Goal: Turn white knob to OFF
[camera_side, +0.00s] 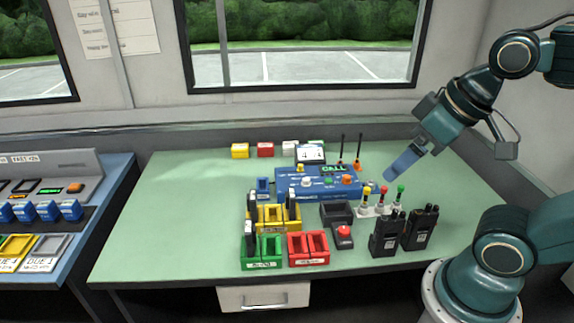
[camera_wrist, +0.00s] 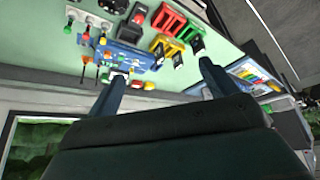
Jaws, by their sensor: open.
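A blue console (camera_side: 285,187) with a lit green CALL display (camera_side: 334,168) stands mid-table in the side view. A white knob (camera_side: 306,181) is on its front face, left of an orange knob (camera_side: 346,180). The knob's setting is too small to read. My gripper (camera_side: 390,174) is open and empty, in the air to the right of the console and apart from it. In the wrist view my two fingers (camera_wrist: 162,72) are spread wide, and the console (camera_wrist: 140,58) shows upside down near the left finger. I cannot tell the white knob apart there.
Yellow, green and red holders (camera_side: 308,250) stand front left. Small coloured blocks (camera_side: 265,150) line the back. The table's left side is clear.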

